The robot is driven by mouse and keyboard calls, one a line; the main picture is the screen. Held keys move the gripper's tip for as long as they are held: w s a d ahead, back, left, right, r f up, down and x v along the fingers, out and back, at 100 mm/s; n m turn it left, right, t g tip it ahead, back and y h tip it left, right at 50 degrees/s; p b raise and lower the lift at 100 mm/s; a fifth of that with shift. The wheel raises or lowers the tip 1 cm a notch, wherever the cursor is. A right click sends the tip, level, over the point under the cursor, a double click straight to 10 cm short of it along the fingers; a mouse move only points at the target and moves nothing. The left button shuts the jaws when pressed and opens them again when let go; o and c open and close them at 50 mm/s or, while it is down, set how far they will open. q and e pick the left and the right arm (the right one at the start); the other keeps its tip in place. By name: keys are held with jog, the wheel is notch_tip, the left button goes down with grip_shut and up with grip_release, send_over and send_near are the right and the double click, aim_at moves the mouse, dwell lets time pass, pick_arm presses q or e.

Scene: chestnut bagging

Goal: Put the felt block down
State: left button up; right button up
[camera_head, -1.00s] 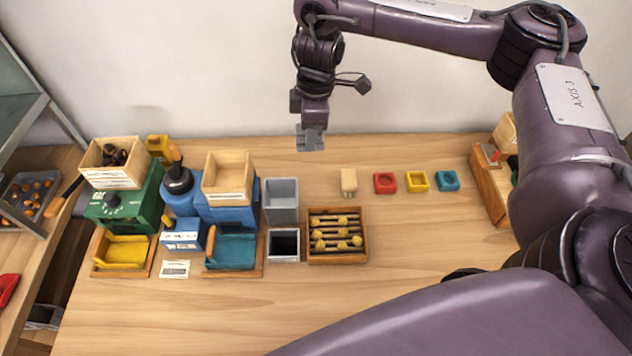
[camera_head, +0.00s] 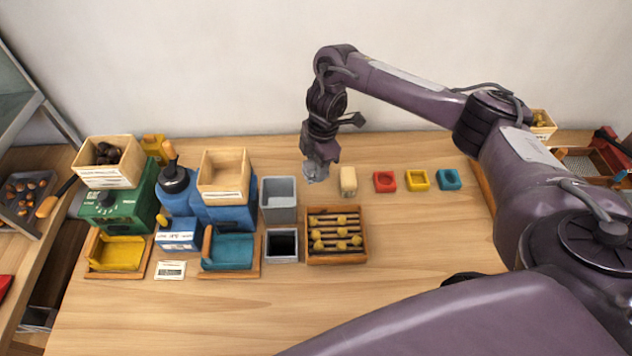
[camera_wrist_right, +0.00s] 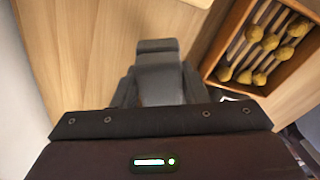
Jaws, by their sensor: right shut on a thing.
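The felt block looks like a grey block (camera_wrist_right: 160,80) in the right wrist view, held between the dark fingers of my right gripper (camera_wrist_right: 158,92). In the head view my right gripper (camera_head: 318,168) points down with the grey block (camera_head: 316,173) at its tip. It is low over the back middle of the table, just left of a cream block (camera_head: 348,181). I cannot tell whether the grey block touches the table. My left gripper is not in view.
A wooden rack of yellowish pieces (camera_head: 336,262) and a grey bin (camera_head: 278,200) stand close by. Red (camera_head: 385,181), yellow (camera_head: 418,180) and blue (camera_head: 449,179) pieces lie to the right. Machines with wooden hoppers fill the left. The front table (camera_head: 380,300) is clear.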

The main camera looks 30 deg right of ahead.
jog(key=shift+a+f, duration=0.1)
jog(key=shift+f, duration=0.75)
jog(key=shift+f+b, duration=0.95)
jog(key=shift+f, duration=0.9)
jog(key=shift+f, duration=0.1)
jog(key=o, duration=1.3)
jog(key=shift+f, duration=0.1)
jog(key=r+p, duration=0.1)
jog(key=r, duration=0.3)
jog(key=d+r+p, duration=0.1)
jog(key=r, duration=0.3)
jog(key=r+p, duration=0.1)
jog(key=r, duration=0.3)
jog(key=shift+d+r+p, duration=0.15)
jog(key=shift+d+p, duration=0.1)
jog(key=shift+p, duration=0.15)
jog(key=shift+s, duration=0.1)
